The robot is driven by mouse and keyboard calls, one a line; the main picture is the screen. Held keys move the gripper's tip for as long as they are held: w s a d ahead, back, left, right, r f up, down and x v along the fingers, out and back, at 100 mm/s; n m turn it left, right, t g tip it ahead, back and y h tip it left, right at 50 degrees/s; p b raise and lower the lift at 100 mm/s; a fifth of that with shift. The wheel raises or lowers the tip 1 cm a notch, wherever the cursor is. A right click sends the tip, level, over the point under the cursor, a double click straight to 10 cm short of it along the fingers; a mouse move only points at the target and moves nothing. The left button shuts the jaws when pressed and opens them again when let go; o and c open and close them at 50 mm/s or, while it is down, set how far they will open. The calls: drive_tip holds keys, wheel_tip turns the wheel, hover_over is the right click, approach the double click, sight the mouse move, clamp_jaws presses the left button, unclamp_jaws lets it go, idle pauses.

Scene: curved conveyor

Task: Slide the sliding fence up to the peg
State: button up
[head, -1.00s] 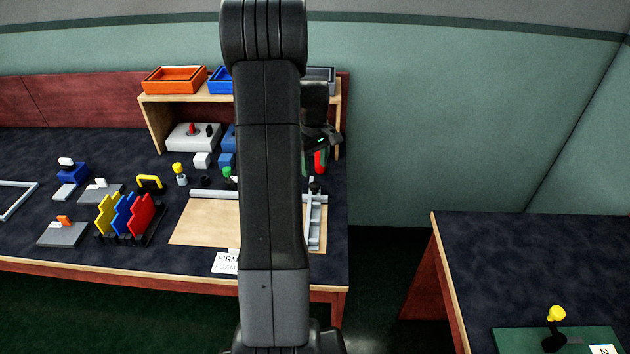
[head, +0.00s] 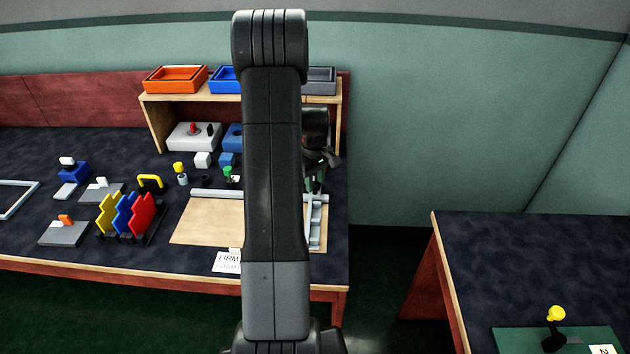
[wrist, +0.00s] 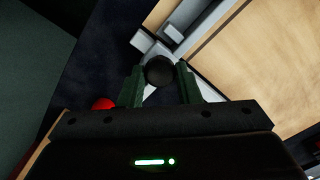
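The sliding fence is the pale grey railed piece (head: 316,225) at the right end of a wooden board (head: 205,220) in the head view; my arm hides part of it. A round black knob (wrist: 159,71) shows on it in the wrist view. My gripper (wrist: 160,68) is over this knob, with one green finger on each side. The fingers are apart, and narrow gaps seem to show beside the knob. Contact is not clear. My gripper (head: 316,180) is partly hidden by my arm in the head view. I cannot clearly identify the peg; a small grey block (wrist: 172,33) lies beyond the knob.
A grey rail (head: 214,194) runs along the board's back edge. A wooden shelf (head: 155,120) with trays stands behind. Yellow, blue and red upright pieces (head: 125,215) stand to the left. A red object (wrist: 103,103) is close beside the left finger in the wrist view.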

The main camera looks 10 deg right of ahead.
clamp_jaws()
drive_tip(key=w+a, duration=0.2)
drive_tip(key=a, duration=0.6)
drive_tip(key=w+a, duration=0.2)
drive_tip(key=a, duration=0.6)
drive_tip(key=w+a, duration=0.3)
drive_tip(key=a, duration=0.5)
drive_tip(key=shift+a+b, duration=0.2)
drive_tip(key=shift+b, duration=0.2)
drive_tip(key=o, duration=1)
unclamp_jaws()
drive_tip(key=shift+r, duration=0.1)
wheel_tip(320, 180, up, 14)
drive_tip(key=shift+f, duration=0.15)
